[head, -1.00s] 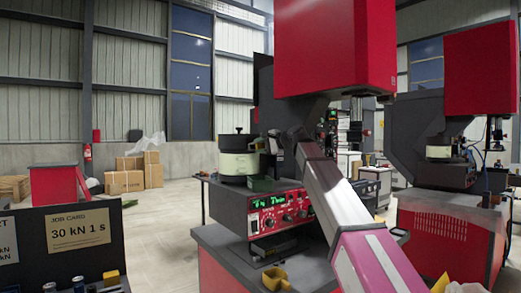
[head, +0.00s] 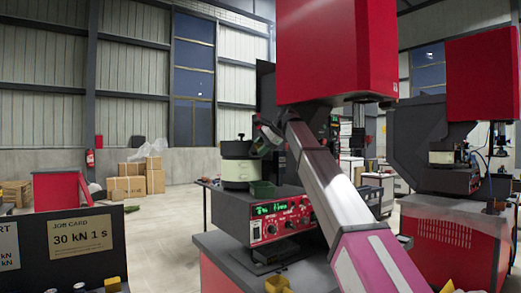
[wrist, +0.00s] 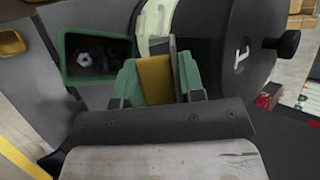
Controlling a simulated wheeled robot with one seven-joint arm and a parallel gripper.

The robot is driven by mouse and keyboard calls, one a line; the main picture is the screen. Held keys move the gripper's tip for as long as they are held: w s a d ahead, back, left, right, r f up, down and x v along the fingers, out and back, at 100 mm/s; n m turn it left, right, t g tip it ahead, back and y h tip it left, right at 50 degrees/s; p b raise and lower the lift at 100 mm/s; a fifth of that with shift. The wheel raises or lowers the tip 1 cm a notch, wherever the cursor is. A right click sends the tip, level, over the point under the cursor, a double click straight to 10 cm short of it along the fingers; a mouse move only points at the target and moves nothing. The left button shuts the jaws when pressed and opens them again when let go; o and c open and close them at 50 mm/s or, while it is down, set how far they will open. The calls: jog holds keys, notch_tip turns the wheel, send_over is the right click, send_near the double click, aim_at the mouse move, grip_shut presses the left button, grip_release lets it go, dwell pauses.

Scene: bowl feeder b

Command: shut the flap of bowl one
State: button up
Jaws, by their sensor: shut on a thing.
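Bowl one (head: 236,171) is a dark round feeder bowl with a cream band, on the near red machine in the head view. In the wrist view its round dark top (wrist: 238,58) fills the upper right, beside the cream band (wrist: 155,20). My gripper (head: 266,138) is at the bowl's right side in the head view. In the wrist view my gripper (wrist: 168,70) has green fingers shut at the bowl's edge. An ochre piece (wrist: 155,80) and a thin grey upright plate (wrist: 173,50) show between them. The plate looks like the flap, but its hinge and angle are unclear.
A green tray (wrist: 68,64) with nuts sits left of my fingers. A black knob (wrist: 288,42) sticks out at the bowl's right. A red control panel (head: 285,217) is below the bowl. A second machine's bowl (head: 441,157) stands at the right.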

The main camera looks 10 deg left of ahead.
jog(key=shift+s+d+f, duration=0.1)
jog(key=shift+f, duration=0.1)
jog(key=o, duration=0.8)
jog(key=shift+o, duration=0.2)
jog(key=shift+r, duration=0.1)
jog(key=shift+d+r, duration=0.2)
jog(key=shift+r, duration=0.05)
jog(key=w+v, duration=0.1)
jog(key=v, duration=0.9)
jog(key=shift+s, duration=0.5)
jog(key=shift+r, duration=0.1)
